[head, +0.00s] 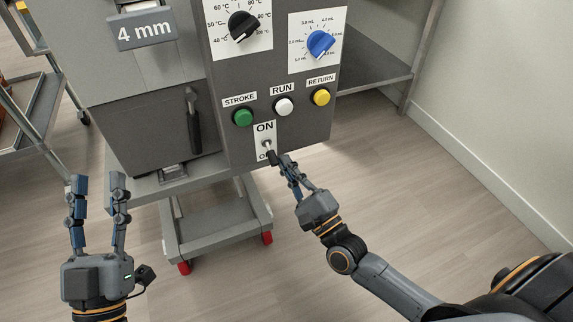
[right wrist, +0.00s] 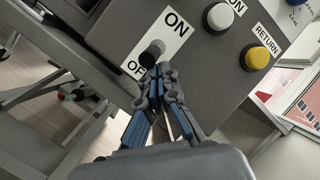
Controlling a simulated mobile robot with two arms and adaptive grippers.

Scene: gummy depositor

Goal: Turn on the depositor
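The depositor's grey control panel (head: 220,130) fills the upper middle of the head view. Its power switch (head: 267,147) sits low on the panel, on a white plate marked ON above and OFF below. In the right wrist view the switch shows as a dark knob (right wrist: 152,54) between the two words. My right gripper (head: 282,160) is just below and right of the switch. Its fingertips (right wrist: 160,70) are together, right beside the knob; I cannot tell whether they touch it. My left gripper (head: 97,178) is open and empty, low at the left, away from the panel.
Above the switch are a green STROKE button (head: 243,117), a white RUN button (head: 284,106) and a yellow RETURN button (head: 321,97). Black (head: 243,26) and blue (head: 320,43) dials sit higher. A wheeled cart base (head: 215,220) stands below. Floor at right is clear.

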